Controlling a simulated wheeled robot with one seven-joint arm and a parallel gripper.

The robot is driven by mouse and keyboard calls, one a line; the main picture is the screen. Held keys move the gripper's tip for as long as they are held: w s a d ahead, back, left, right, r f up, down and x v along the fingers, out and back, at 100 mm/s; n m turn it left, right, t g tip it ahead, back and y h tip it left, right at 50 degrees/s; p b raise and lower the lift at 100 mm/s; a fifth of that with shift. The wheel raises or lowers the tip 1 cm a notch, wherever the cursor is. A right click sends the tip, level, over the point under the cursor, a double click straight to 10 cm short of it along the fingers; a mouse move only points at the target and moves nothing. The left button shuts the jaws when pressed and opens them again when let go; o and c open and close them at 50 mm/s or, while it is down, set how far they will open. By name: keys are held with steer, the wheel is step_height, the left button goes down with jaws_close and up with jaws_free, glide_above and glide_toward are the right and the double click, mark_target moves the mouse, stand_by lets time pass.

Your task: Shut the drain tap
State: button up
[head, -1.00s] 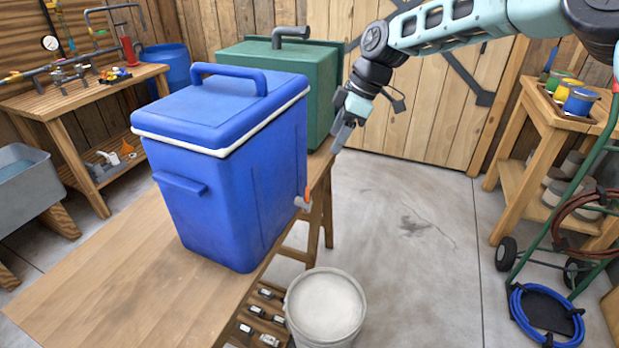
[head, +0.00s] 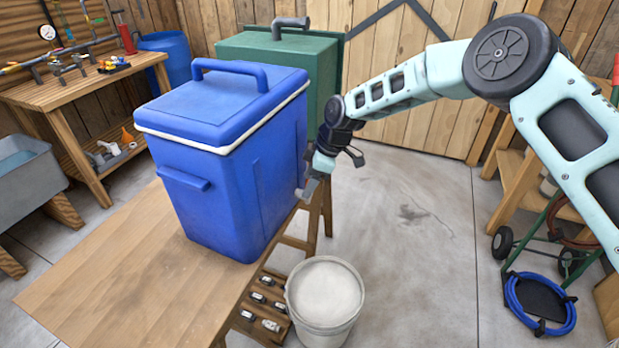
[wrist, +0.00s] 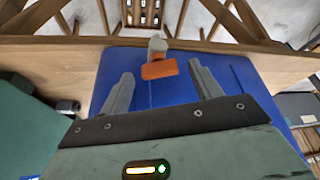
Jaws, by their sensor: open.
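The drain tap (wrist: 157,46) is a grey spout low on the side of the blue cooler (head: 215,170). Its orange handle (wrist: 159,69) lies crosswise to the spout in the wrist view. My gripper (wrist: 160,73) is open, with one finger to the left of the handle and one to the right. Gaps show on both sides, so neither finger appears to touch it. In the head view my gripper (head: 308,188) is beside the cooler's right wall and hides the tap. I cannot see whether liquid runs from the spout.
A pale bucket (head: 325,297) with whitish contents stands on the floor below the tap side. The cooler stands on a wooden table (head: 120,285). A green box (head: 325,75) stands close behind it. A rack of small parts (head: 262,310) is under the table edge. Open floor lies right.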

steer(key=shift+a+f, duration=0.1)
steer(key=shift+f, duration=0.05)
steer(key=shift+c, duration=0.3)
steer(key=c, duration=0.9)
steer(key=shift+s+f+m+t+b, duration=0.1)
steer(key=shift+m+t+b, duration=0.2)
steer(key=shift+m+b, duration=0.45)
steer(key=shift+m+t+b, duration=0.45)
steer(key=shift+m+t, duration=0.15)
steer(key=shift+m, duration=0.85)
steer(key=o, duration=1)
steer(key=shift+c, duration=0.2)
steer(key=b+v, duration=0.2)
steer(key=v, duration=1.5)
steer(key=shift+r, duration=0.4)
